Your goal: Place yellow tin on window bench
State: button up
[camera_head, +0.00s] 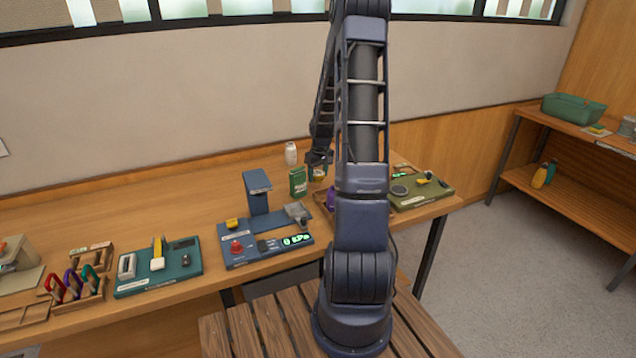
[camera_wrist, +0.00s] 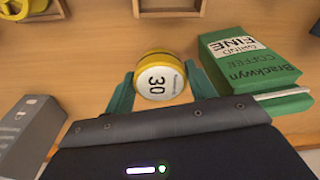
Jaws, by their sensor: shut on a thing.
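The yellow tin (camera_wrist: 160,80) sits between my gripper's two green fingers in the wrist view, its white lid marked 30 facing the camera. My gripper (camera_wrist: 160,90) is shut on it. In the head view my gripper (camera_head: 319,161) is over the far part of the long wooden bench (camera_head: 190,198) under the window. A small yellowish part of the tin (camera_head: 318,173) shows there, partly hidden by my arm. I cannot tell whether the tin touches the bench top.
A green coffee pack (camera_wrist: 247,65) stands close right of the tin; it also shows in the head view (camera_head: 297,181). A white bottle (camera_head: 291,153) is behind it. A blue scale-like station (camera_head: 262,240) is nearby. A side shelf (camera_head: 570,190) stands at the right.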

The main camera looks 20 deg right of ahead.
aim_at(318, 181)
jog(key=shift+f, duration=1.9)
jog(key=shift+f, duration=0.15)
jog(key=o, duration=1)
